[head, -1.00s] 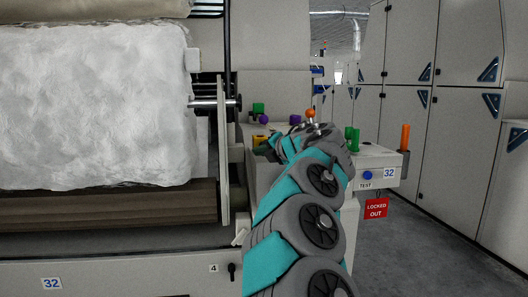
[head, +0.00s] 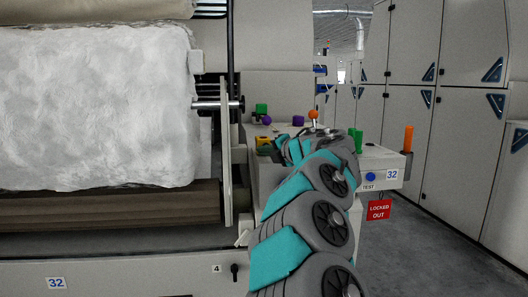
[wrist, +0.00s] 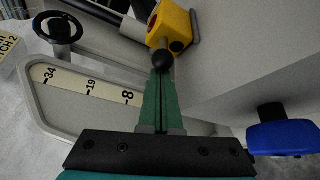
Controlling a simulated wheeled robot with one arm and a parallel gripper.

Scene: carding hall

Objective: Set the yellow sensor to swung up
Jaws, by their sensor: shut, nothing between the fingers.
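The yellow sensor (head: 264,142) is on the side of the machine, left of my arm's end in the head view. In the wrist view the yellow sensor (wrist: 171,20) is a yellow block at the top centre. A black ball (wrist: 163,59) shows at its lower end, beside a short rod. My gripper (wrist: 161,75) has green fingers shut together and empty. Their tips point at the black ball and lie just below it in the picture. I cannot tell whether they touch it. In the head view my arm hides most of the gripper.
A blue block (wrist: 283,134) is at the right of the wrist view, and a black handwheel (wrist: 58,28) is at the upper left beside a numbered scale (wrist: 88,86). Green (head: 261,108), purple (head: 298,121) and orange (head: 313,114) knobs stand near the sensor. A fluffy white roll (head: 95,105) fills the left.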

